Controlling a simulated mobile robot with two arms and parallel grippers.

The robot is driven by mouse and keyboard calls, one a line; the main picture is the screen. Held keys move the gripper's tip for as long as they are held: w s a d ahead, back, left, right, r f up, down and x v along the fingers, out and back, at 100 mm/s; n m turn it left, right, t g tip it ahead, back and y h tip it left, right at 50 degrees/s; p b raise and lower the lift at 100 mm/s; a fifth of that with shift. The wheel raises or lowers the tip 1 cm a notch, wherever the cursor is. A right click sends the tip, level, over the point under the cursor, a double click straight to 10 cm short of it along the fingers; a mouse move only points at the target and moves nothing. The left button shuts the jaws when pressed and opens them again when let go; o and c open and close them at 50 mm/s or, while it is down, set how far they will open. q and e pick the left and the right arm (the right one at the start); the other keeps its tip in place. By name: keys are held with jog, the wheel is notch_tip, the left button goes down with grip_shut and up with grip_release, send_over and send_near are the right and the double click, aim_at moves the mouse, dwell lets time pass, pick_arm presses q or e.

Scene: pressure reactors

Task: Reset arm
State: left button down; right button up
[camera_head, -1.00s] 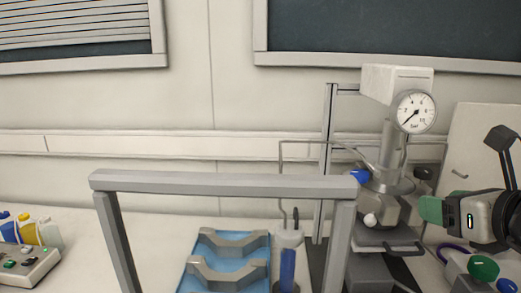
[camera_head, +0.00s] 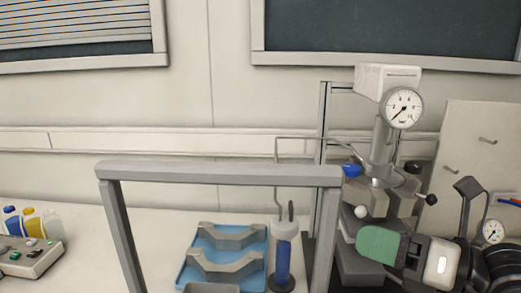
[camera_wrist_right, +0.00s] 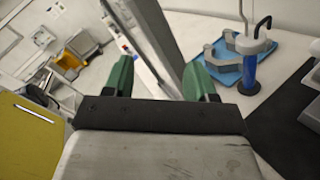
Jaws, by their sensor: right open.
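My right gripper (camera_head: 378,244) is at the lower right of the head view, with green fingertips pointing left. It is in front of the base of the pressure reactor (camera_head: 382,150). In the right wrist view the two green fingers of my right gripper (camera_wrist_right: 160,78) stand wide apart with nothing held between them. A grey frame post (camera_wrist_right: 150,40) shows beyond and between the fingers there. My left gripper is in neither view.
A grey frame (camera_head: 220,174) stands in front of the bench. A blue tray (camera_head: 190,268) with grey holders and a blue cylinder (camera_head: 283,262) are near it. A pressure gauge (camera_head: 404,108) tops the reactor. Bottles (camera_head: 32,222) stand at far left.

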jog(key=w+d+f+m+t+h, duration=0.1)
jog(key=d+f+m+t+h, duration=0.4)
jog(key=m, duration=0.6)
jog(key=d+f+m+t+h, duration=0.25)
jog(key=m+h, duration=0.35)
jog(key=m, duration=0.5)
jog(key=w+d+f+m+t+h, duration=0.1)
jog(key=d+f+m+t+h, duration=0.15)
jog(key=m+t+h, duration=0.6)
notch_tip(320, 180, down, 12)
jog(key=s+d+m+g, duration=0.1)
jog(key=s+m+g, duration=0.2)
jog(key=m+g, duration=0.6)
jog(key=s+a+f+g+y, duration=0.2)
jog(key=s+a+f+g, duration=0.1)
jog(key=s+f+g, duration=0.45)
jog(key=s+a+f+g+y, duration=0.35)
jog(key=s+f+g, duration=0.25)
jog(key=s+f, duration=0.25)
notch_tip(320, 180, down, 24)
jog(key=s+d+f+g+h, duration=0.1)
jog(key=s+d+f+g, duration=0.1)
jog(key=s+f, duration=1.4)
jog(key=shift+s+d+f+n, duration=0.3)
jog(key=shift+d+f+n, duration=0.2)
jog(key=shift+f, duration=0.35)
